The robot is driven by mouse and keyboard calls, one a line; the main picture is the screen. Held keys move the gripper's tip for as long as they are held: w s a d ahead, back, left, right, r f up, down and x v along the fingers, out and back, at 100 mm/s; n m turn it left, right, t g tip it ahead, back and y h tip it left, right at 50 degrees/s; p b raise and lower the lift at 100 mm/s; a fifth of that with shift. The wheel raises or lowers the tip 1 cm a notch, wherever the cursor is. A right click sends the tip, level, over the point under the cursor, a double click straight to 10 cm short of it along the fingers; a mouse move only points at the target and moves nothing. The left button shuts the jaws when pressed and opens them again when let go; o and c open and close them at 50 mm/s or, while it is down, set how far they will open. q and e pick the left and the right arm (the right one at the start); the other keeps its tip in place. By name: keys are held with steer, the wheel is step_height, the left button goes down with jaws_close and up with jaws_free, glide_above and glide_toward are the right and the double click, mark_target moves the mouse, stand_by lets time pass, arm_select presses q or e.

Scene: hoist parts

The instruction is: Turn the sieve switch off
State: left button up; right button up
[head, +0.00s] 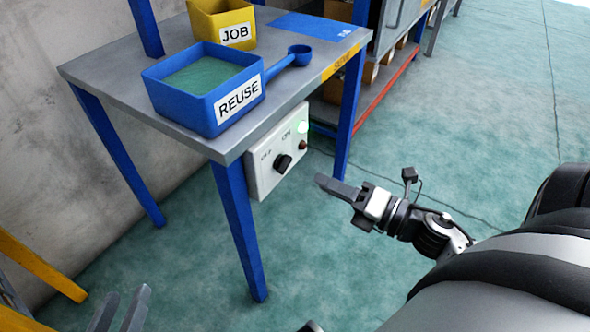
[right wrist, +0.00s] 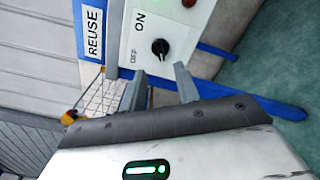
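The white switch box (head: 263,178) hangs under the front edge of the workbench, with a black rotary knob (head: 282,162) on its face. The right wrist view shows the knob (right wrist: 160,47) between ON and OFF labels; I cannot tell its exact pointing. My left gripper (head: 121,310) is open and empty at the lower left.
On the workbench (head: 110,68) stand a blue REUSE bin (head: 190,112) with greenish contents, a yellow JOB bin (head: 222,20) and a blue scoop (head: 298,55). The floor to the right is open.

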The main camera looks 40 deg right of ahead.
mark_target(288, 166)
steer(key=x, duration=0.8)
steer(key=shift+c, duration=0.3)
jaws_close()
